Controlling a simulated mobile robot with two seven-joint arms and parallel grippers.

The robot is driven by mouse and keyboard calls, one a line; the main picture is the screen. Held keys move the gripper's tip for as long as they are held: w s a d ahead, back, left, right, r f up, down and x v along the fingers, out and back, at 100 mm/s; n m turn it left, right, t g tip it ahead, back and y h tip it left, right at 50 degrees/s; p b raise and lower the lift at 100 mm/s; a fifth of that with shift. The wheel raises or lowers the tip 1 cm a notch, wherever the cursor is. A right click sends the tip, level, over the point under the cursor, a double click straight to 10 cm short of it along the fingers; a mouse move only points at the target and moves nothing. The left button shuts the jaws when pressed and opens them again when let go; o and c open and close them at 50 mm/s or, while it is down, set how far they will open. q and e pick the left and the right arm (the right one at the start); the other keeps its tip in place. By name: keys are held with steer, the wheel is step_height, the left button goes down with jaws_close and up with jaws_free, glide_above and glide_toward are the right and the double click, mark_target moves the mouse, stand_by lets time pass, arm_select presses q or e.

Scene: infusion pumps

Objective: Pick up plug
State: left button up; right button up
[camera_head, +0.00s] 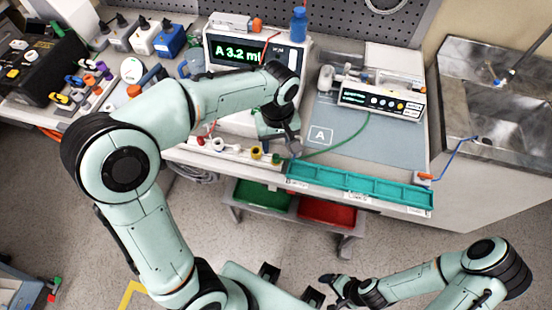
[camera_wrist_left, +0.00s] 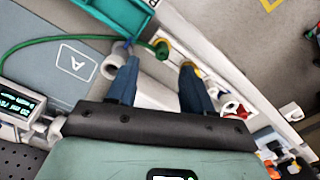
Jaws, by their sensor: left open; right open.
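A green plug (camera_head: 277,159) sits at the end of a green cable (camera_head: 345,143) at the bench's front edge. In the left wrist view the plug (camera_wrist_left: 161,48) lies just beyond and between the fingertips, not gripped. My left gripper (camera_head: 284,143) is open above the front edge; its two blue-grey fingers (camera_wrist_left: 156,72) also show in the left wrist view. A pale round part (camera_wrist_left: 113,62) is beside one fingertip; I cannot tell whether they touch. My right gripper (camera_head: 332,290) is low at the bottom, away from the bench, and looks empty.
Red, white and yellow connectors (camera_head: 256,153) line the front strip left of the plug. A teal tray (camera_head: 360,186) lies to the right. The pump reading "A 3.2 ml" (camera_head: 235,55) stands behind my left arm; another pump (camera_head: 380,100) stands right. The mat marked A (camera_head: 345,125) has free room.

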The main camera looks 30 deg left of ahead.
mark_target(276, 156)
arm_select(q)
steer(key=shift+s+a+f, duration=0.1)
steer(key=shift+a+f, duration=0.05)
steer(key=shift+f, duration=2.6)
jaws_close()
